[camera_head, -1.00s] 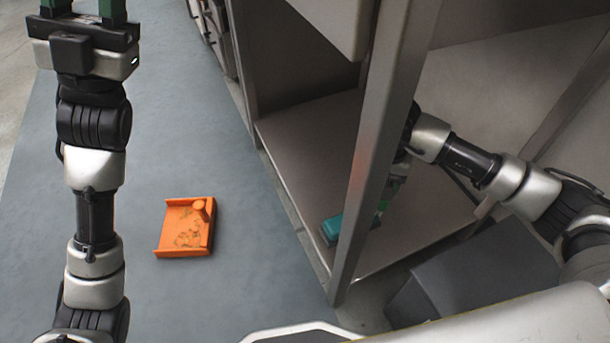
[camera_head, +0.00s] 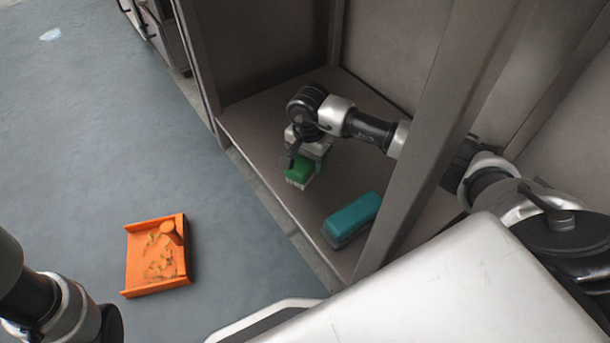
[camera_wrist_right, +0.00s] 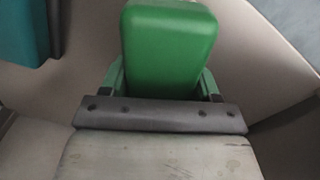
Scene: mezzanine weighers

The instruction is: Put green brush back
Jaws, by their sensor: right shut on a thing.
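The green brush (camera_head: 301,169) has a green back and pale bristles that point down. It is at the lower shelf of the metal frame, near the shelf's front edge. My right gripper (camera_head: 303,158) is shut on it from above. In the right wrist view the green block of the brush (camera_wrist_right: 170,50) sits between the two fingers. I cannot tell whether the bristles touch the shelf. My left gripper is outside the head view; only part of the left arm shows at the lower left.
A teal brush-like block (camera_head: 352,218) lies on the shelf (camera_head: 262,125), nearer the upright post (camera_head: 440,130). It also shows in the right wrist view (camera_wrist_right: 24,32). An orange dustpan (camera_head: 140,262) with debris lies on the grey floor. The floor around it is clear.

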